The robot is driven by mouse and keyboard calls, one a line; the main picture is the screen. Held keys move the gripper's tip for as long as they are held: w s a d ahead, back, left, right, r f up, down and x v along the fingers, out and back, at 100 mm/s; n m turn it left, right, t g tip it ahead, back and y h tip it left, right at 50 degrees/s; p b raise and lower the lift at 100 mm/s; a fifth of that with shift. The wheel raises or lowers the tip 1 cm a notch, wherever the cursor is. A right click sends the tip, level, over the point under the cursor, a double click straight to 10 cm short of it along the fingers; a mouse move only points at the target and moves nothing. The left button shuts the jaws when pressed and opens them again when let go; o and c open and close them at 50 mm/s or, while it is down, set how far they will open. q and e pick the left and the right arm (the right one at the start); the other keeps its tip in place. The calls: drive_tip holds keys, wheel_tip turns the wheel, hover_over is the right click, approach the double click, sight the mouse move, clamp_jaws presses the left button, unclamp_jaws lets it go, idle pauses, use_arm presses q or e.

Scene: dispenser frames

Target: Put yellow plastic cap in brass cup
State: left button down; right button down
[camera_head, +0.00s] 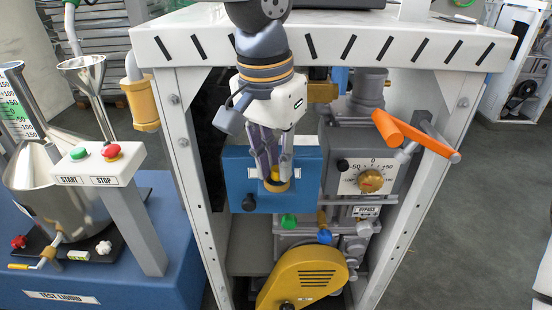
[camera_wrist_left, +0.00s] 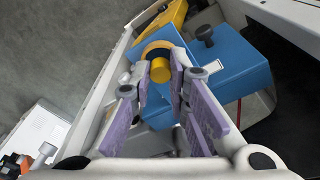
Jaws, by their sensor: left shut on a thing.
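The yellow plastic cap (camera_wrist_left: 160,71) is a small cylinder between the fingertips of my left gripper (camera_wrist_left: 160,78) in the left wrist view. In the head view my left gripper (camera_head: 272,172) points down in front of the blue box and is shut on the cap, which is mostly hidden by the fingers. The brass cup (camera_head: 277,185) is a round cup at the front of the blue box, right at the fingertips. Its rim (camera_wrist_left: 156,45) shows around a dark inside, just beyond the cap. I cannot tell whether the cap touches the cup. My right gripper is not in view.
The blue box (camera_head: 232,180) stands inside a white frame (camera_head: 185,160). A gauge with a brass knob (camera_head: 370,181) and an orange handle (camera_head: 417,136) are to the right. A yellow housing (camera_head: 302,278) is below. A start/stop panel (camera_head: 95,167) and steel funnel (camera_head: 84,70) stand left.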

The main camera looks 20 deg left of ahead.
sight(270, 185)
use_arm(q)
drive_tip(key=shift+s+f, duration=0.1)
drive_tip(key=shift+f, duration=0.5)
drive_tip(key=c, duration=1.5)
unclamp_jaws()
drive_tip(key=shift+f, duration=0.1)
drive_tip(key=shift+c, duration=0.2)
wheel_tip(270, 185, up, 13)
drive_tip(key=s, duration=0.1)
drive_tip(key=shift+a+r, duration=0.2)
drive_tip(key=shift+a, duration=0.1)
drive_tip(key=shift+s, duration=0.1)
